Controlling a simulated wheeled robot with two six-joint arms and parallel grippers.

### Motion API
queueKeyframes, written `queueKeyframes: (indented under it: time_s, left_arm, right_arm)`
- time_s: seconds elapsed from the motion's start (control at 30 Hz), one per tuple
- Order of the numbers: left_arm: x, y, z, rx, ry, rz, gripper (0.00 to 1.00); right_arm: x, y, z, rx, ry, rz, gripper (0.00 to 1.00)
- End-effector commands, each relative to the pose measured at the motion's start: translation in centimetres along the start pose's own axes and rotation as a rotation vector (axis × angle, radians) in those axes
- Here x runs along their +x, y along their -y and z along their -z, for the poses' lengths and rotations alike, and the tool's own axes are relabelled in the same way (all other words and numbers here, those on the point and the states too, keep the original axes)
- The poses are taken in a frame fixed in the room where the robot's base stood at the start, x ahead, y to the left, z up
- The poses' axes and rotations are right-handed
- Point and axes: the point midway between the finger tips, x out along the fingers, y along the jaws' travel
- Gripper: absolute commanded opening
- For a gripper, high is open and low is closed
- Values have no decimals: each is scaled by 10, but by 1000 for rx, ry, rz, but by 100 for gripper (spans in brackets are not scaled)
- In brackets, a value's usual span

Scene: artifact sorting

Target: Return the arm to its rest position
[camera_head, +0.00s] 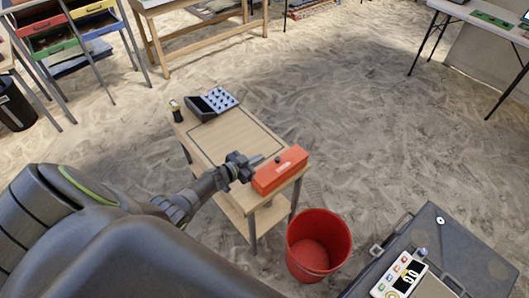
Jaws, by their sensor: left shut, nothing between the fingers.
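My left arm comes in from the lower left and reaches over a small wooden table (222,138). My left gripper (258,160) is shut and empty. I cannot tell whether the gripper touches the box. My right gripper is not in view.
A dark case with a light studded panel (219,100) and a small dark bottle (175,110) stand at the table's far end. A red bucket (319,243) stands on the sandy floor beside the table. A grey case (455,255) is at lower right.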

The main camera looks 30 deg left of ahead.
Motion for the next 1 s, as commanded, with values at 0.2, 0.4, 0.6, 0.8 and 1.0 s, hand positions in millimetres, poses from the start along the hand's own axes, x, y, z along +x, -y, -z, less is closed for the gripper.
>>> queueKeyframes:
  time_s: [0.2, 0.4, 0.6, 0.8, 1.0]
  left_arm:
    - [-39, 1, 2, 2, 0, -1, 0]
    - [-56, 1, 1, 1, -2, -1, 0]
    - [-60, 1, 0, 1, -2, -1, 0]
    - [-66, -1, -15, -10, 27, 26, 0]
    - [-114, -24, -113, -73, 249, 191, 0]
  right_arm:
    - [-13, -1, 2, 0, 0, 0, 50]
    - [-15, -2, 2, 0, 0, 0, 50]
    - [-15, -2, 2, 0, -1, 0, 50]
    - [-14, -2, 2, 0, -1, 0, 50]
    - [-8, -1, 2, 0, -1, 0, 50]
